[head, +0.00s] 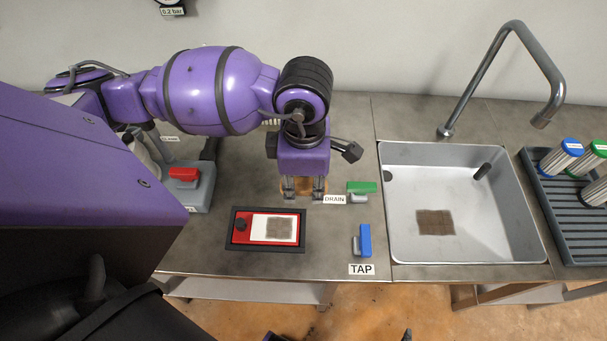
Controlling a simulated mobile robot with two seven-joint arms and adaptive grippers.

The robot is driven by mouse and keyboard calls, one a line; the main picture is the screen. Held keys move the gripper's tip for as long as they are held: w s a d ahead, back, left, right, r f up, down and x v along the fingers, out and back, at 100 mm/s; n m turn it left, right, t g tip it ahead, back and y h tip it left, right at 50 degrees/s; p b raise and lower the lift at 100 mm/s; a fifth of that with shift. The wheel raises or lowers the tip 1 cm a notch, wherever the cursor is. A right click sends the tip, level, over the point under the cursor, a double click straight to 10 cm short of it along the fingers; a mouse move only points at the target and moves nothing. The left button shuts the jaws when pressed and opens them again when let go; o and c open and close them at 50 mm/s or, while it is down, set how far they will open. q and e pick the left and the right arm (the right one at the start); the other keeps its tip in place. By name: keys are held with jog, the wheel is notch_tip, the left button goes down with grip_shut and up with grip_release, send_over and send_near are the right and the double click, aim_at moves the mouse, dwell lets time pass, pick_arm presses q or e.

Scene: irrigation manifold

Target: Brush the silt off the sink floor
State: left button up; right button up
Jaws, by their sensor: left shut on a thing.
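A square brown patch of silt (435,222) lies on the floor of the grey metal sink (455,256), a little left of its middle. My left gripper (304,190) points down over the counter, left of the sink and behind the red-and-white piece. It is shut on a tan, wood-coloured thing, mostly hidden behind the fingers; I cannot tell clearly whether it is a brush. My right gripper is not in view.
A green DRAIN lever (361,187) and a blue TAP lever (365,240) stand between gripper and sink. A tall faucet (515,38) arches behind the sink. A red-and-white piece (257,228) lies in a black tray. A ribbed rack (565,220) holds cylinders at right.

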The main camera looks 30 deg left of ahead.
pick_arm(q)
jog(key=o, duration=0.4)
jog(key=shift+c, duration=1.3)
